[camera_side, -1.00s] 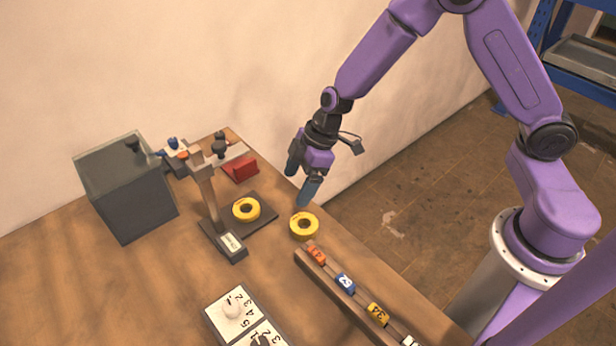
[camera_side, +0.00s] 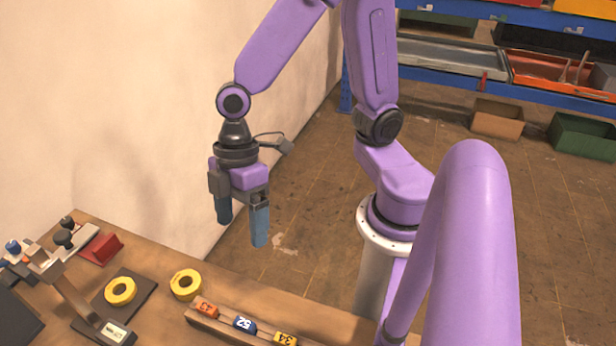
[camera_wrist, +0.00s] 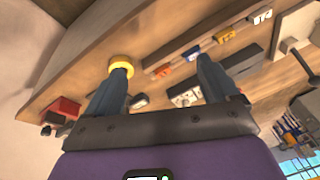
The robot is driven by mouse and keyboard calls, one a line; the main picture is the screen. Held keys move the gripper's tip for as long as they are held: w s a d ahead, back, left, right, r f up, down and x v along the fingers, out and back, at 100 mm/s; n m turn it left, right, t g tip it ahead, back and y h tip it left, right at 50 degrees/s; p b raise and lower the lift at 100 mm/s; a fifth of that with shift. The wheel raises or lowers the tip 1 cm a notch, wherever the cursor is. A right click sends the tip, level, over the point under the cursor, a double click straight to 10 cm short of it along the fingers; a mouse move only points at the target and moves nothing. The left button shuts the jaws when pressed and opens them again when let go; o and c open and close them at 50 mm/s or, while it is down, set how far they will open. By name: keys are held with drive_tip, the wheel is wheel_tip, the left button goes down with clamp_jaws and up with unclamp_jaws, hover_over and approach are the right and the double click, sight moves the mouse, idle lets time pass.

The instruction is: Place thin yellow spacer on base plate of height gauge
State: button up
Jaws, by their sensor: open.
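One yellow ring-shaped spacer (camera_side: 108,293) lies flat on the dark base plate (camera_side: 144,288) of the height gauge (camera_side: 72,298). A second yellow ring (camera_side: 173,285) lies on the bare wood beside the plate, near the table edge. I cannot tell surely which is thinner. My gripper (camera_side: 241,232) is open and empty, fingers down, raised and beyond the table's edge in the side view. In the wrist view a yellow ring (camera_wrist: 122,58) shows just past the left fingertip, apart from my gripper (camera_wrist: 163,67); the gauge plate is not clear there.
A wooden rail (camera_side: 228,332) with numbered orange, blue and yellow blocks lies along the table edge. A red block (camera_side: 101,249) stands behind the gauge. A dark box (camera_side: 15,322) is cut off at the left. Shelves with bins stand at the back right.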

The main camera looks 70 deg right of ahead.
drive_tip(key=s+d+r+m+t+h, duration=0.1)
drive_tip(key=s+d+r+h, duration=0.1)
drive_tip(key=s+d, duration=0.6)
drive_tip(key=shift+s+d+r+h, duration=0.3)
drive_tip(key=shift+d+r, duration=0.55)
drive_tip(key=shift+d, duration=0.25)
